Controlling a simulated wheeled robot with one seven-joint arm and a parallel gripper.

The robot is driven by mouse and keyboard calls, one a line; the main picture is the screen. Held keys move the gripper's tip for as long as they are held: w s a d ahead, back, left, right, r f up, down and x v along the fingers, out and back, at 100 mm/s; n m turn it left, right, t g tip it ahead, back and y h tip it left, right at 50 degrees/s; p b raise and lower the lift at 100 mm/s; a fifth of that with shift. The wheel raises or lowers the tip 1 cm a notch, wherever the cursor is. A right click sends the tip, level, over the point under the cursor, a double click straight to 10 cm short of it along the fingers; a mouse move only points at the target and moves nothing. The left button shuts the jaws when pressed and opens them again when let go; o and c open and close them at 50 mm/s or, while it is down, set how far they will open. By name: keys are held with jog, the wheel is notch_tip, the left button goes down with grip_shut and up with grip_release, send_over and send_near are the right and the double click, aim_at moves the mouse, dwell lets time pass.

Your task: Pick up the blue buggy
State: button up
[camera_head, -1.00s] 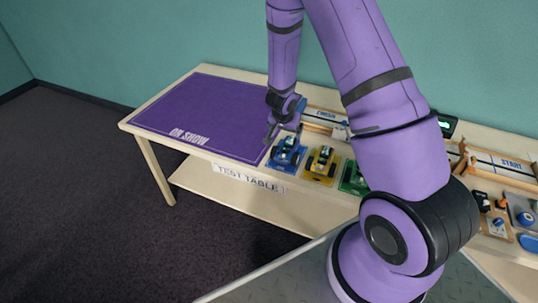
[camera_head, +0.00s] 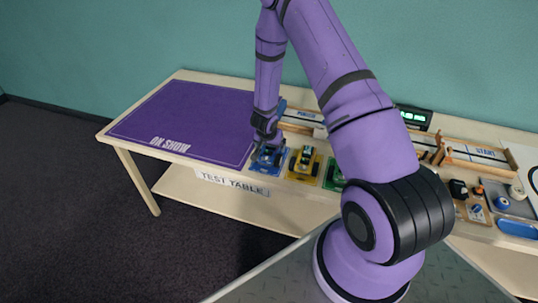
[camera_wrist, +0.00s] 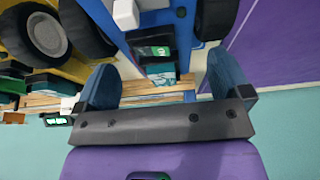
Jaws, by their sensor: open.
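The blue buggy (camera_head: 268,160) stands on a blue mat at the left end of a row on the table, beside the purple sheet. My gripper (camera_head: 263,143) is right above it and partly hides it. In the wrist view my gripper (camera_wrist: 163,64) is open, with one blue-padded finger on each side of the view. The blue buggy's body (camera_wrist: 172,16), with dark wheels and a small green-lit box (camera_wrist: 153,50), shows between and beyond the fingertips. I cannot tell whether a finger touches it.
A yellow buggy (camera_head: 306,160) is close on the right, its wheel (camera_wrist: 46,34) near one finger in the wrist view. A green buggy (camera_head: 335,175) stands beyond it, partly behind my arm. The purple "ON SHOW" sheet (camera_head: 185,120) is bare. A track (camera_head: 470,152) runs behind.

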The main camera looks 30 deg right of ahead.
jog(key=shift+x, duration=1.1)
jog(key=c, duration=0.9)
jog(key=shift+r, duration=0.1)
